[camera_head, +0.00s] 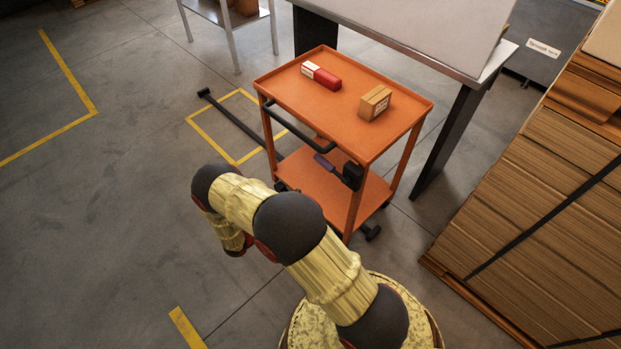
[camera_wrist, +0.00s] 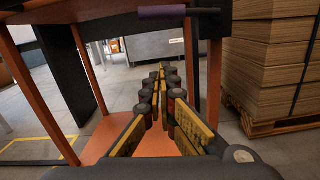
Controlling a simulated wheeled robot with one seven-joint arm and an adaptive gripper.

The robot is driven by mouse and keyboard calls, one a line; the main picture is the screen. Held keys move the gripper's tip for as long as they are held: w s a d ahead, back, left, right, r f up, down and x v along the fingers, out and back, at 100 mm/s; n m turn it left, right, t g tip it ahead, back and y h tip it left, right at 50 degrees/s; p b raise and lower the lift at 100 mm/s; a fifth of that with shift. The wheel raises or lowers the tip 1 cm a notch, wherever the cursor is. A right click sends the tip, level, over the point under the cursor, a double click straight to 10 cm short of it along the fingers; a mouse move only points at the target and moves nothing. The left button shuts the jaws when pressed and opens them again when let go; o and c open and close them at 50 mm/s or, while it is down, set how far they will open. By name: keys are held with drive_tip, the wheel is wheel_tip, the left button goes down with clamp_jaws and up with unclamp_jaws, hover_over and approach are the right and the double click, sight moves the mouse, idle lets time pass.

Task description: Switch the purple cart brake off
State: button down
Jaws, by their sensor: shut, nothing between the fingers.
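The orange cart (camera_head: 318,102) stands in the middle of the head view, with a top tray and a lower shelf (camera_head: 374,196). Its brake lever has a purple grip (camera_head: 323,161) running out to the left from a black mount (camera_head: 352,175) at the cart's near side. In the wrist view the purple grip (camera_wrist: 165,12) lies level across the top, joined to the black mount (camera_wrist: 212,18) on the right. My gripper (camera_wrist: 161,70) is shut and empty, below the purple grip in that picture and pointing over the lower shelf. It is hidden in the head view.
A red-and-white box (camera_head: 321,75) and a cardboard box (camera_head: 375,103) sit on the cart's top tray. A grey table (camera_head: 412,40) stands behind, stacked cardboard (camera_head: 540,220) at right. The left floor is open.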

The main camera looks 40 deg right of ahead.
sight(330, 167)
drive_tip(key=d+r+b, duration=0.4)
drive_tip(key=d, duration=0.6)
drive_tip(key=shift+w+d+r, duration=0.2)
drive_tip(key=shift+d, duration=0.1)
